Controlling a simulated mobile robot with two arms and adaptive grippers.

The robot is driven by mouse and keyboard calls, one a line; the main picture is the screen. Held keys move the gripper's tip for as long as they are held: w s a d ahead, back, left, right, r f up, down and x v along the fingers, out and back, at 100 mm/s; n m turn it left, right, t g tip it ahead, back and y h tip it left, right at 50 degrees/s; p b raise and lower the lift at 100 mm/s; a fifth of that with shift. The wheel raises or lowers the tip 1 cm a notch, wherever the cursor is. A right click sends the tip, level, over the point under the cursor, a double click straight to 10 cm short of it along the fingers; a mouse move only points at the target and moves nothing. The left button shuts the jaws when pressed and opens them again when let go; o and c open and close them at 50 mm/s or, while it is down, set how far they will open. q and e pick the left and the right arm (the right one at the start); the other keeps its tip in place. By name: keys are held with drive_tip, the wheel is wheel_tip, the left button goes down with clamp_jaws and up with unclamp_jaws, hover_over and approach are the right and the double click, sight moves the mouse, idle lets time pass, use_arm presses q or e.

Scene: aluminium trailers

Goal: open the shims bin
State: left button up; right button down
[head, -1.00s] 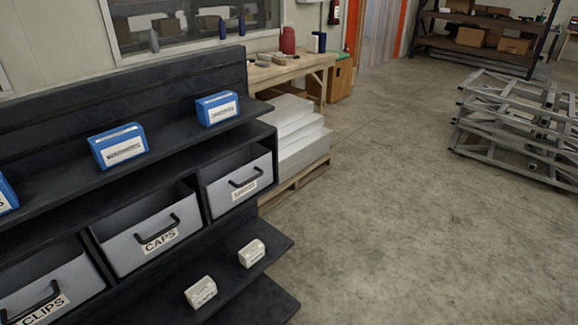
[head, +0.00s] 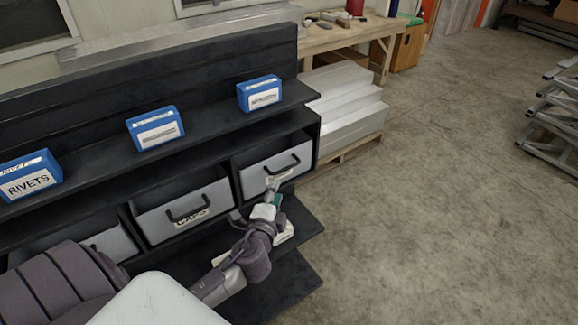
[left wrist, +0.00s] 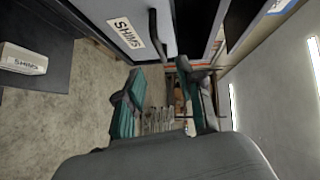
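The shims bin (head: 252,180) is a grey bin with a black handle (head: 283,166), at the right end of the middle row of the dark shelf. Its front sits level with the caps bin beside it. In the left wrist view the bin's front (left wrist: 112,10) shows the label SHIMS, and the dark handle (left wrist: 153,32) lies ahead of the fingers. My left gripper (head: 274,190) is just below and in front of the bin's handle. Its two fingers (left wrist: 160,88) are apart with nothing between them. My right gripper is in neither view.
The caps bin (head: 160,222) is to the left. Blue boxes, one of them marked rivets (head: 30,178), stand on the shelf above. A small white box (head: 287,232) on the lower shelf is partly behind my arm. Open concrete floor (head: 430,200) lies to the right.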

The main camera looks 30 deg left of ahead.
sight(284, 170)
use_arm(q)
drive_tip(key=p+x, duration=0.1)
drive_tip(key=x, duration=0.9)
drive_tip(key=shift+p, duration=0.3)
drive_tip(key=shift+w+a+f, duration=0.15)
drive_tip(key=shift+w+f, duration=0.05)
drive_tip(key=shift+w, duration=0.35)
clamp_jaws()
